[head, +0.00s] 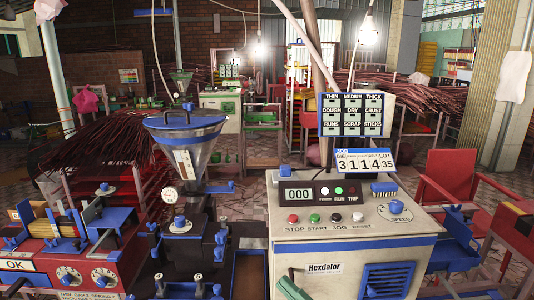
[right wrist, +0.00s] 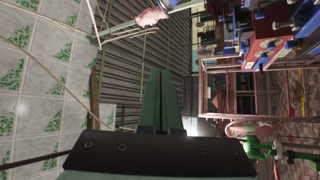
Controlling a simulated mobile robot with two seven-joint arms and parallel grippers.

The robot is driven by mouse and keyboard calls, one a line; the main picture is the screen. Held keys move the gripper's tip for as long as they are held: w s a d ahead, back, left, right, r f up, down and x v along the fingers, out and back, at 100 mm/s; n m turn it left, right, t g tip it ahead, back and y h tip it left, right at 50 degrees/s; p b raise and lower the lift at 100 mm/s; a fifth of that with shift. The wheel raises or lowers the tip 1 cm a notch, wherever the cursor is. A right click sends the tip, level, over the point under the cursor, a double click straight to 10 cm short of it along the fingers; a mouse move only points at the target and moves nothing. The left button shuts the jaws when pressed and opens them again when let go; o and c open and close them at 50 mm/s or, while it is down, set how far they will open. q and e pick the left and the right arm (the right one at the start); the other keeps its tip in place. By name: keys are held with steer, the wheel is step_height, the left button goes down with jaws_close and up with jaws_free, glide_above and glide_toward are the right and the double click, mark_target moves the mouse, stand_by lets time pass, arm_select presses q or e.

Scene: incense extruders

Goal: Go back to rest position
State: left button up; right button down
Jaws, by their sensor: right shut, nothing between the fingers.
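The tips of my right gripper (head: 291,288) show as a green shape at the bottom edge of the head view, in front of the cream Hexdalor machine (head: 345,222). In the right wrist view the two green fingers of my right gripper (right wrist: 161,74) lie side by side, shut and empty. I cannot tell from the head view whether they touch the machine's front. My left gripper does not show in either view.
The machine carries coloured buttons, a dial (head: 396,208) and a job sign (head: 364,161). A metal hopper (head: 187,140) stands left of it. A red control box (head: 70,265) is at lower left. A red chair (head: 449,180) stands at right.

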steer(key=d+f+m+t+h, duration=0.2)
steer(key=d+f+m+h, duration=0.5)
steer(key=f+m, duration=0.4)
steer(key=s+d+f+m+g+h, duration=0.1)
steer(key=s+f+m+g+h, duration=0.1)
steer(key=s+f, duration=0.3)
steer(key=s+d+f+m+g+h+p, duration=0.1)
steer(key=s+d+f+m+g+h, duration=0.1)
steer(key=s+f, duration=0.4)
steer(key=s+d+f+m+g+h, duration=0.2)
steer(key=s+f+m, duration=0.4)
steer(key=f, duration=0.5)
steer(key=shift+s+d+g+h, duration=0.25)
steer(key=shift+g+h, duration=0.35)
steer(key=shift+g, duration=0.4)
